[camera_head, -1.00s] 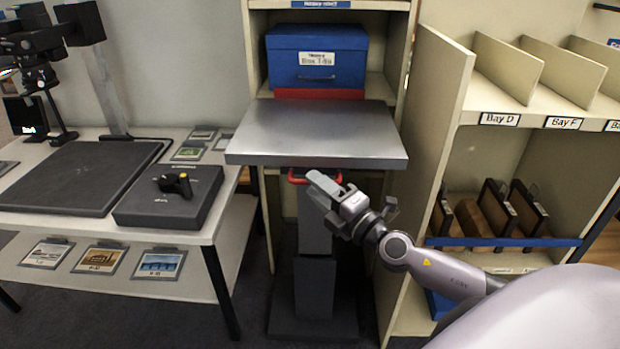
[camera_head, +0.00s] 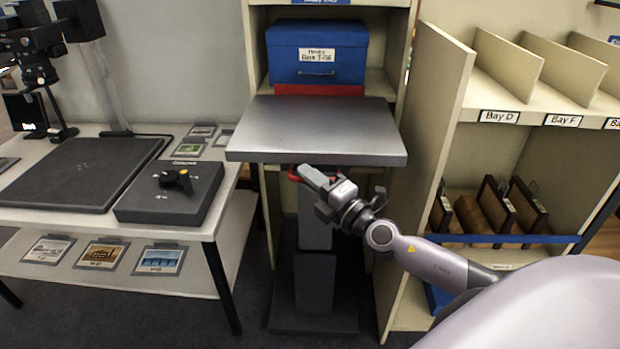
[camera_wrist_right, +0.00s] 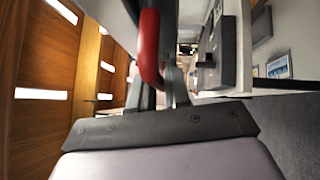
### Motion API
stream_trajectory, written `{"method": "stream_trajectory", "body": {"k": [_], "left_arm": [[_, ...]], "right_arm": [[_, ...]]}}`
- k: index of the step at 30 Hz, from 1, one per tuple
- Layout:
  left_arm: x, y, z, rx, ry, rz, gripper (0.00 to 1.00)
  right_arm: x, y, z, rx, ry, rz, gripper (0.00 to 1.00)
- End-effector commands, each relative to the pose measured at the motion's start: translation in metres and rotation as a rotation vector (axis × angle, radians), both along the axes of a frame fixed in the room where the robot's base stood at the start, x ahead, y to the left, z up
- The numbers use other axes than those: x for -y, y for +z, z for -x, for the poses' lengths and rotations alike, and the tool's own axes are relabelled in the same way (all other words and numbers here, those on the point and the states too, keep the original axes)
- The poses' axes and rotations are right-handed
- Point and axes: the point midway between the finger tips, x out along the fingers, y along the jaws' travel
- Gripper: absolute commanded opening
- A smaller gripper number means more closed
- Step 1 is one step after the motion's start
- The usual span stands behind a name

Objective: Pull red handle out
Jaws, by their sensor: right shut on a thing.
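The red handle (camera_head: 292,174) sits under the front edge of a grey metal platform (camera_head: 318,128); only small parts of it show around my fingers. My right gripper (camera_head: 312,177) is shut on the handle, just below the platform. In the right wrist view the red handle (camera_wrist_right: 150,46) is a vertical bar between dark finger parts, close to the camera. My left gripper is not in either view.
A blue box (camera_head: 318,62) stands on the shelf behind the platform, with something red under it. A table (camera_head: 205,232) with a dark control box (camera_head: 150,206) is at left. Shelving with dividers (camera_head: 440,120) stands close at right.

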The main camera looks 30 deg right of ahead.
Motion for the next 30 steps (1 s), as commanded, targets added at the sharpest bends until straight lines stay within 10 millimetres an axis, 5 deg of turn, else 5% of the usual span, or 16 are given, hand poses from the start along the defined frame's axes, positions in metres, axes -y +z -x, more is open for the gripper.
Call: {"method": "stream_trajectory", "body": {"k": [10,21,22,24,30], "left_arm": [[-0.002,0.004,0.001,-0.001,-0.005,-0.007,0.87],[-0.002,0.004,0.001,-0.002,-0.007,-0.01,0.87],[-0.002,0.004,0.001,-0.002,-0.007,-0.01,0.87],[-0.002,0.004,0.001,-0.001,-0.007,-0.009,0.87],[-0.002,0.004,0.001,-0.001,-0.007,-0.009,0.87]], "right_arm": [[-0.027,-0.001,0.036,-0.002,0.002,-0.003,0.0],[-0.033,-0.002,0.042,-0.003,0.005,-0.002,0.0],[-0.033,-0.002,0.042,-0.004,0.006,-0.002,0.2],[-0.033,-0.002,0.042,-0.003,0.005,-0.002,0.37],[-0.031,-0.001,0.041,-0.001,0.003,0.0,0.37]]}}
